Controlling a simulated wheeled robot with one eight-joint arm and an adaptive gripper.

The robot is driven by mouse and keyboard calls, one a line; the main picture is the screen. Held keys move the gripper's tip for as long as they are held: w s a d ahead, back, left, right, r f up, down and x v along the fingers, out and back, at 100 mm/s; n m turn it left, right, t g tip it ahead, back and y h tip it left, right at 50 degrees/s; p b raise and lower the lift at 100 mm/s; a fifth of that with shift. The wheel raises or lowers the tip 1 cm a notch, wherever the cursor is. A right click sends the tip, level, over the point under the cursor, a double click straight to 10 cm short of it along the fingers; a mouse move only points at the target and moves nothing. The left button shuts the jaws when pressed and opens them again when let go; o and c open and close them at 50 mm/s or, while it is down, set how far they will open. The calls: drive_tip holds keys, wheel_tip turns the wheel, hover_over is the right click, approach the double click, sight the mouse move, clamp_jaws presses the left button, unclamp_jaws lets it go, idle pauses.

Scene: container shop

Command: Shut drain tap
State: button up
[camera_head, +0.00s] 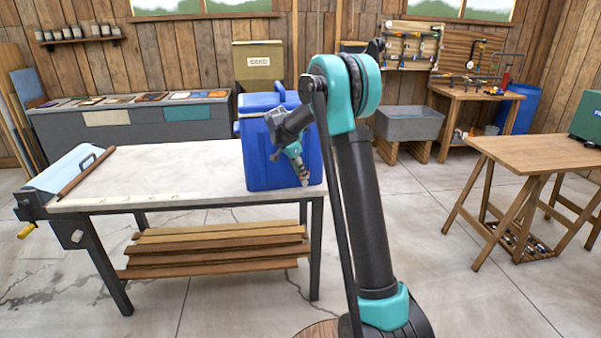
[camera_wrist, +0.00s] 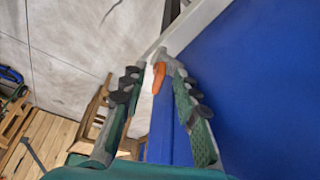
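A blue cooler (camera_head: 262,150) with a lid and a raised handle stands at the right end of a white-topped workbench. In the wrist view its blue wall (camera_wrist: 262,90) fills the right side. The drain tap (camera_wrist: 159,77) shows there as a small orange part low beside the cooler, with a pale piece next to it. My gripper (camera_head: 304,182) points down in front of the cooler's face. In the wrist view my gripper (camera_wrist: 150,66) has its fingers apart, with the tap close to the right fingertip; contact cannot be told. The tap is hidden in the head view.
The workbench (camera_head: 170,170) has a metal vise-like end and a brown rod at left, and planks (camera_head: 215,245) on its lower shelf. A wooden trestle table (camera_head: 540,150) stands at right. A grey sink (camera_head: 410,122) is behind. The floor between is clear.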

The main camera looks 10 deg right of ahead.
drive_tip(key=v, duration=1.2)
